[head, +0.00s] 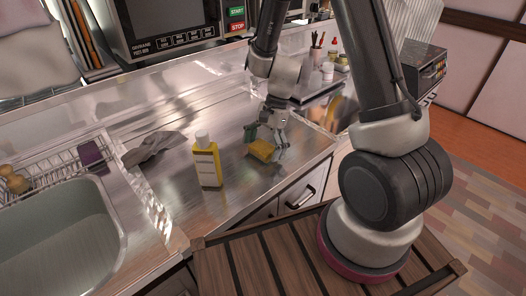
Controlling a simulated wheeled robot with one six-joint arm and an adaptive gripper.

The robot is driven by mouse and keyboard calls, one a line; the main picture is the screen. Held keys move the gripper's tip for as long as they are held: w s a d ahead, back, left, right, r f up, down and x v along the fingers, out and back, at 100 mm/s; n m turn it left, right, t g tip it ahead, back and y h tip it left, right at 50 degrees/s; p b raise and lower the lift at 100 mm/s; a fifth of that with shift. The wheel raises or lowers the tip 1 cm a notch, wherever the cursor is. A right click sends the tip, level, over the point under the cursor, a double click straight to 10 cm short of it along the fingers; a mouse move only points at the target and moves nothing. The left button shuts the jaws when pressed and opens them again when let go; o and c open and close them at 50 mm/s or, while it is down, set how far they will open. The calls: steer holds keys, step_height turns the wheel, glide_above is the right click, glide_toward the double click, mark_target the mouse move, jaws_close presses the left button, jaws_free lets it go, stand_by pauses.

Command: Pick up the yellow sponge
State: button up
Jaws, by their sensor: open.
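The yellow sponge (260,151) lies on the metal counter, right of the yellow bottle. My gripper (268,145) is open and points down at the sponge, with one finger behind it and the other at its right side. The fingers overlap part of the sponge in the picture. I cannot tell whether they touch it.
A yellow bottle with a white cap (206,162) stands close to the left of the sponge. A grey cloth (154,147) lies further left, beside the sink (62,244) and a wire rack (62,170). The counter's front edge is near the sponge's right side.

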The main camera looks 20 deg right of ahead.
mark_target(263, 146)
steer(key=c, duration=0.9)
steer(key=shift+c, duration=0.2)
step_height(263, 146, up, 10)
